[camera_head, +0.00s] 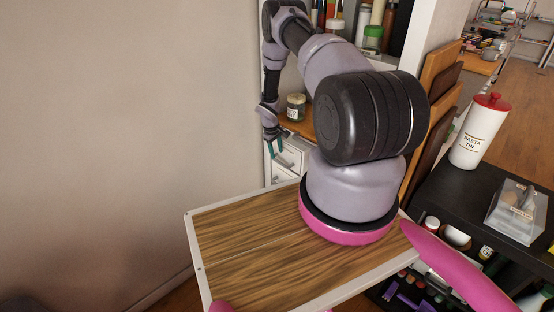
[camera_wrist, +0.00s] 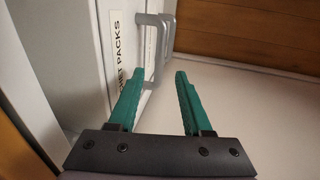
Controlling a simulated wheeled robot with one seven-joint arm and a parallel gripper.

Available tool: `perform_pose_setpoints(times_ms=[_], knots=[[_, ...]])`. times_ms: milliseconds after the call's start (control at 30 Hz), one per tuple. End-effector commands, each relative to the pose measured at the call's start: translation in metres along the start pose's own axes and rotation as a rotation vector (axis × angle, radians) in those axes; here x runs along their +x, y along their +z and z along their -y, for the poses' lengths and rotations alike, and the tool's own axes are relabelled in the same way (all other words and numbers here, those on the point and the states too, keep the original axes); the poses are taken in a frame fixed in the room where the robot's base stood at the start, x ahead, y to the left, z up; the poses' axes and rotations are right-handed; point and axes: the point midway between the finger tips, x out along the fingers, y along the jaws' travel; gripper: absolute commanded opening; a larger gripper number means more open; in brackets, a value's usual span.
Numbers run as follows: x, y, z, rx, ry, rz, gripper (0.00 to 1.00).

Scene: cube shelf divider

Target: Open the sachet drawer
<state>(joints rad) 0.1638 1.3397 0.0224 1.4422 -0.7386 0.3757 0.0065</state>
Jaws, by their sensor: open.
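The sachet drawer is likely the white drawer front with a label (camera_wrist: 119,38) reading "...ET PACKS", its first part cut off. Grey bar handles (camera_wrist: 154,44) stand out from the white fronts beside the label. My gripper (camera_wrist: 157,76) is open with its two green fingers apart and nothing seen held between them. The handle's near end shows just beyond and between the fingertips, and I cannot tell whether they touch. In the head view my gripper (camera_head: 276,148) hangs in front of the white drawer unit (camera_head: 290,163), which my arm partly hides.
A lidded jar (camera_head: 296,107) stands on the wooden surface above the drawers. Wooden boards (camera_head: 438,75) lean at the right of my arm. A pasta tin (camera_head: 480,131) and a clear box (camera_head: 517,210) stand on a black shelf unit. A bare wall (camera_head: 130,120) fills the left.

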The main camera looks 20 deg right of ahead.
Motion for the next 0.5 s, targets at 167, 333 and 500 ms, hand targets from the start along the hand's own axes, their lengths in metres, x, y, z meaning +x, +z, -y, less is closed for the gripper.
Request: perform_pose_setpoints(times_ms=[167, 333, 500], knots=[[0.032, 0.000, 0.001, -0.001, 0.000, 0.001, 0.49], [0.049, 0.000, 0.000, 0.000, 0.000, 0.001, 0.49], [0.053, 0.000, 0.000, 0.000, 0.001, 0.000, 0.49]])
